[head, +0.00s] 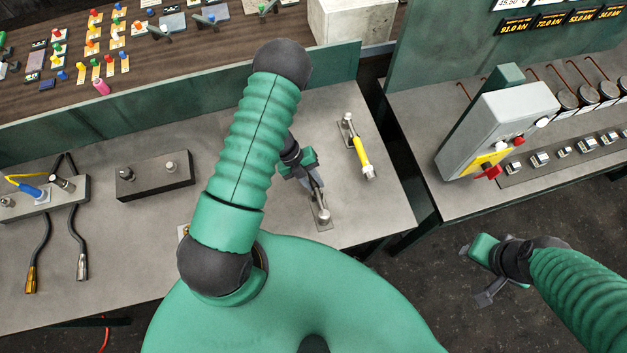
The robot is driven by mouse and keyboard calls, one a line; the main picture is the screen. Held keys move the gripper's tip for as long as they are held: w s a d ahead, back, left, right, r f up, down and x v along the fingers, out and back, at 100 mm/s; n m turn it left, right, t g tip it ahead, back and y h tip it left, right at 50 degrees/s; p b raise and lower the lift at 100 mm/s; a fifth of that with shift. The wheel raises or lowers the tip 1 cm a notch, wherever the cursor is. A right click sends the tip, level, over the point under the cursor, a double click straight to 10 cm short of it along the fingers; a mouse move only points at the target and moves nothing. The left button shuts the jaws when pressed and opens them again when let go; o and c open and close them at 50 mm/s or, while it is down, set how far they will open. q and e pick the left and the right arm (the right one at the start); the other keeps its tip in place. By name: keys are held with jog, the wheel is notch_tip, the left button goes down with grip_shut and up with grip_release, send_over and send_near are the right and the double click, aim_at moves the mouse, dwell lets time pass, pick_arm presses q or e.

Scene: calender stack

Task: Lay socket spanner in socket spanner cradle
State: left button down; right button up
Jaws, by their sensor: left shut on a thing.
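My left gripper (315,187) is low over the grey bench, shut on a metal tool that I take for the socket spanner (322,213). Its round silver end shows just below the fingers, over a small plate on the bench. The fingers and arm hide the rest of it, and I cannot tell whether it touches the plate. Which fitting is the socket spanner cradle is not clear; this small plate (324,226) may be part of it. My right gripper (487,271) is open and empty, over the dark floor at the right.
A yellow-handled tool (360,150) lies on small mounts right of my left gripper. A dark block with two knobs (154,180) and a cable fixture (45,197) stand at the left. A grey control box (497,125) stands on the right bench, past a floor gap.

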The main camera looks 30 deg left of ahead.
pick_arm(q)
jog(key=shift+f, duration=0.35)
jog(key=c, duration=0.5)
grip_release()
jog(key=shift+r, duration=0.15)
dwell(0.4)
jog(key=p+v, duration=0.5)
jog(key=v, duration=0.2)
jog(key=shift+a+r+p, duration=0.2)
jog(key=shift+r+p, duration=0.1)
dwell(0.4)
